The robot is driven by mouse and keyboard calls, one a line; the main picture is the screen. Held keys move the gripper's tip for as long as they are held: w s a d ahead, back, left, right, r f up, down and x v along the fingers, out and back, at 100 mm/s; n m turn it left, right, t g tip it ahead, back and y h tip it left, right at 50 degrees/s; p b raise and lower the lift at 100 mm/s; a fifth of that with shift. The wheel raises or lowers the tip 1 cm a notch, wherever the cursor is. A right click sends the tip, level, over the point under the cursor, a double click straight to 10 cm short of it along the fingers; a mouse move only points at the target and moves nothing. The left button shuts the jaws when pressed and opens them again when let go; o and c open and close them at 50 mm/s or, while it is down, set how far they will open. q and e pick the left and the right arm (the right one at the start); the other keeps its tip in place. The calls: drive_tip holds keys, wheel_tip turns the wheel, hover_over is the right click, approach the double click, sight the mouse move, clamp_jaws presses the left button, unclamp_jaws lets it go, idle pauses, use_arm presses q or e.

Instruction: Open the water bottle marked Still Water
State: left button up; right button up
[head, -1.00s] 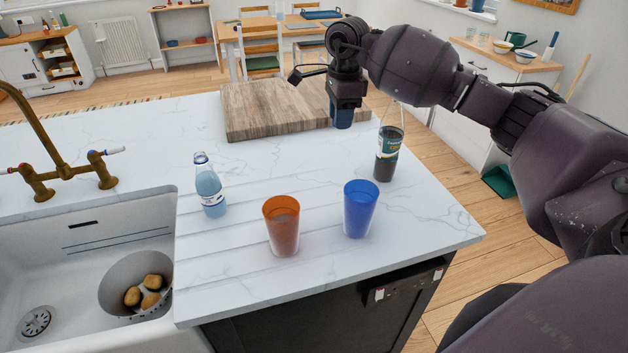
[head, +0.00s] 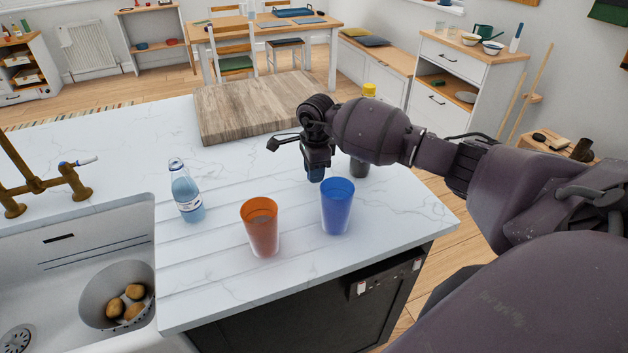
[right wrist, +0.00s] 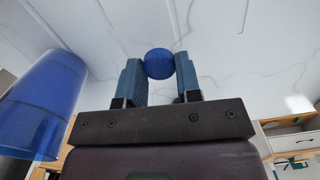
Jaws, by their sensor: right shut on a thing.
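A clear, bluish water bottle (head: 186,195) with a pale label stands upright on the counter, left of the cups; its label is too small to read. Its top looks pale, with no blue cap showing. My right gripper (head: 316,173) is low over the counter, just behind the blue cup (head: 337,207). In the right wrist view, its fingers (right wrist: 159,78) are shut on a small round blue cap (right wrist: 159,63). A dark bottle with a yellow top (head: 369,90) stands behind my right arm, mostly hidden. My left gripper is not in view.
An orange cup (head: 260,228) stands between the water bottle and the blue cup. A wooden board (head: 235,112) lies at the back of the counter. A sink (head: 60,240) with a colander and brass tap is at the left. The counter's right edge lies near the cups.

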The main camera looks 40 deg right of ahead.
sight(314, 188)
drive_tip(key=shift+f, duration=1.8)
drive_tip(key=shift+f, duration=0.2)
drive_tip(key=o, duration=1)
drive_tip(key=shift+r, duration=0.1)
wheel_tip(314, 188, up, 12)
drive_tip(key=shift+s+d+r+b, duration=0.1)
drive_tip(key=shift+d+r+b, duration=0.05)
drive_tip(key=shift+b, duration=0.25)
